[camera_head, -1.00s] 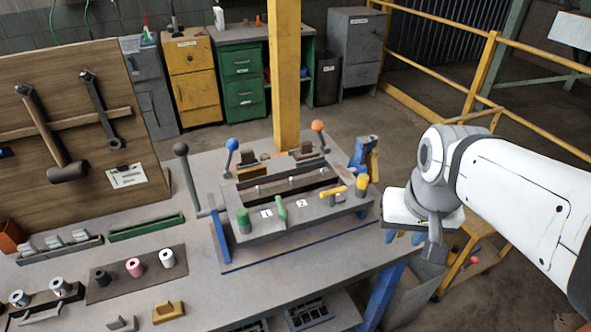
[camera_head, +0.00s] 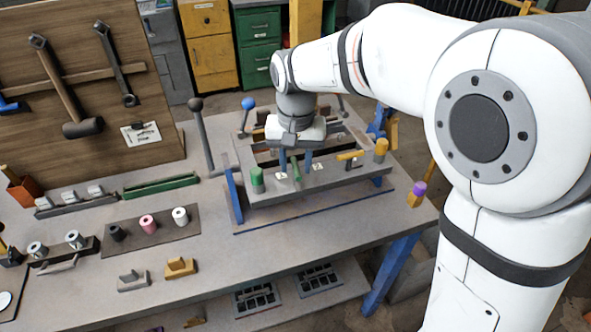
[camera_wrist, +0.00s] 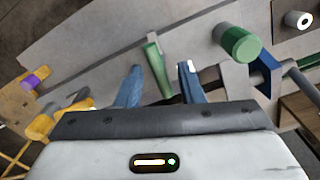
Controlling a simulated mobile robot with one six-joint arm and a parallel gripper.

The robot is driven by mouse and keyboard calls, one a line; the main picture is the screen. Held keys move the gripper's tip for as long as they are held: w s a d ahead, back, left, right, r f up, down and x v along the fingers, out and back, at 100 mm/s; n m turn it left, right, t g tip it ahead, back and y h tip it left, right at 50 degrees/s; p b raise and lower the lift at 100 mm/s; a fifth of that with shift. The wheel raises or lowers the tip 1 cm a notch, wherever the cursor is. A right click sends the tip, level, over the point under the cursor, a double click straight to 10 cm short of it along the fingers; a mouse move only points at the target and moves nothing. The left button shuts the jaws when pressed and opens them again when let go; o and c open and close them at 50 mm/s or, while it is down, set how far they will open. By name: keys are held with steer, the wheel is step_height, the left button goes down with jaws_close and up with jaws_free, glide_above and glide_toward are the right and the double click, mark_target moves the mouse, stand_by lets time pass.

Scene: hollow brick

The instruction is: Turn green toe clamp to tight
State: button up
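The green toe clamp shows as a slim green lever (camera_head: 296,170) on the front ledge of the grey fixture, between two small white labels. My gripper (camera_head: 295,168) hangs over the fixture, pointing down, with its two blue fingers apart. In the wrist view the green lever (camera_wrist: 156,68) lies between the spread fingers (camera_wrist: 161,70), with a gap on each side.
A green cylinder (camera_head: 257,180) stands left of the lever. A yellow lever (camera_head: 350,155) and a yellow cylinder (camera_head: 381,149) are to the right. A black-knobbed lever (camera_head: 200,135) and a blue-knobbed lever (camera_head: 247,112) rise nearby.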

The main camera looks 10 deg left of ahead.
mark_target(296, 166)
steer(key=shift+f, duration=1.6)
steer(key=shift+c, duration=0.2)
jaws_close()
